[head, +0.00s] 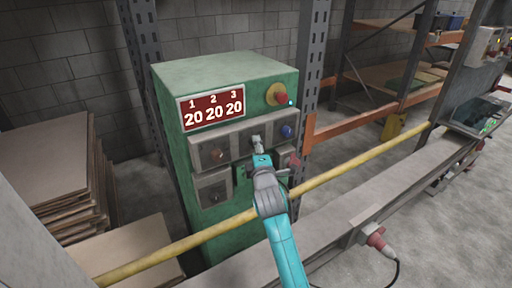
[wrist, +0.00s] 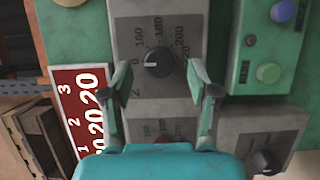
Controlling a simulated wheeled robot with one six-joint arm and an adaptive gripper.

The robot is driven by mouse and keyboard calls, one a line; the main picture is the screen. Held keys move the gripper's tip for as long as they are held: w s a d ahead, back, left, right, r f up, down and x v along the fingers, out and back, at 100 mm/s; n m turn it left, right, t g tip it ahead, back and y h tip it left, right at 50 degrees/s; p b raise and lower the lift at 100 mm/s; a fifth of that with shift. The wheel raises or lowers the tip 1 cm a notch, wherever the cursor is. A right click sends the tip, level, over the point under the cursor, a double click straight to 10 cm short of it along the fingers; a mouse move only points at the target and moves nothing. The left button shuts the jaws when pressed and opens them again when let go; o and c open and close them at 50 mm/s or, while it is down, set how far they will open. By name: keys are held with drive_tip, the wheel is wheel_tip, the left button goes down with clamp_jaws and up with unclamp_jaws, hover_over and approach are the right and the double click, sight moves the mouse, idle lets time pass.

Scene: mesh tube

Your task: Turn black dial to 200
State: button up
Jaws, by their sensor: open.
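A black dial (wrist: 158,64) sits on a grey scale plate in the wrist view, with numbers such as 160, 180 and 200 around it. A white mark shows on the dial's left side in that view. My gripper (wrist: 160,92) is open, its two fingers apart to the left and right of the dial and slightly below it in the picture. Nothing is between the fingers. In the head view my gripper (head: 259,146) is in front of the green cabinet (head: 225,72) and hides the dial.
A red display (head: 211,108) on the cabinet reads 20 under 1, 2 and 3. Another black dial (wrist: 265,162) is at lower right. A red-topped knob (head: 280,98) and blue button (head: 287,131) are nearby. A yellow rail (head: 345,166) runs across in front of the cabinet.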

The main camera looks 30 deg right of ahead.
drive_tip(key=shift+x, duration=0.8)
drive_tip(key=shift+c, duration=0.2)
clamp_jaws()
drive_tip(key=shift+m, duration=0.4)
drive_tip(key=m+g+y, duration=0.1)
drive_tip(key=m+y, duration=0.2)
drive_tip(key=m, duration=0.3)
drive_tip(key=d+m+y, duration=0.1)
drive_tip(key=m+y, duration=0.3)
drive_tip(key=m, duration=0.2)
drive_tip(key=m+g+y, duration=0.1)
drive_tip(key=m+y, duration=0.2)
drive_tip(key=m, duration=0.3)
drive_tip(key=shift+d+r+g, duration=0.15)
drive_tip(key=shift+r+g, duration=0.1)
drive_tip(key=shift+g, duration=0.05)
drive_tip(key=shift+y, duration=0.4)
